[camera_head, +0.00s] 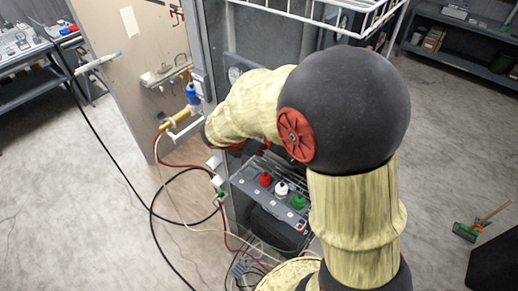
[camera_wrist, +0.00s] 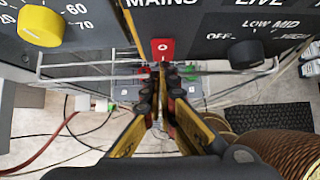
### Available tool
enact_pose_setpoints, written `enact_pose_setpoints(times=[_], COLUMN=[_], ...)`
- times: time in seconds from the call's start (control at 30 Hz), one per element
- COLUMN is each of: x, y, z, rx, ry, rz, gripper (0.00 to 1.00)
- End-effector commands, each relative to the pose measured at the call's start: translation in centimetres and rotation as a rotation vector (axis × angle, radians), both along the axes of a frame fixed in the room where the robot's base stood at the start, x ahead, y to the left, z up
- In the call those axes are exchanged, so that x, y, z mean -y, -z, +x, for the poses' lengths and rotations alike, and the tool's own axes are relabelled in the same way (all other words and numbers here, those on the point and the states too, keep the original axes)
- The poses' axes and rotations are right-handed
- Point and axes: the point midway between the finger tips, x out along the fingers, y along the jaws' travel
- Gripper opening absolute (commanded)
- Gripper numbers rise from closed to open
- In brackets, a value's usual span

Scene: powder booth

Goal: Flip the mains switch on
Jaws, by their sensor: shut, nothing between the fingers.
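The mains switch (camera_wrist: 162,49) is a red rocker with a white mark, set in the black panel (camera_wrist: 205,22) below the word MAINS, at the top centre of the wrist view. I cannot tell from its face which way it is set. My gripper (camera_wrist: 163,78) has yellow and black fingers brought together, with nothing between them. The fingertips are just below the switch in the picture; I cannot tell whether they touch it. In the head view my arm hides the gripper and the switch.
A yellow knob (camera_wrist: 40,25) is left of the switch and a black knob (camera_wrist: 245,53) is right. A thin wire rail (camera_wrist: 85,70) crosses below the panel. In the head view, a grey unit (camera_head: 243,181) with coloured caps stands below my arm, and cables (camera_head: 152,205) trail over the floor.

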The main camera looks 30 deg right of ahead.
Motion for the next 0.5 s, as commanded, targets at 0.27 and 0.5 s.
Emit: enact_pose_setpoints(times=[0.27, 0.5], x=[0.42, 0.62], y=[0.77, 0.36], z=[0.15, 0.20], rx=[0.017, 0.024], ry=[-0.002, 0.000], rz=[-0.051, -0.071], gripper=[0.00, 0.00])
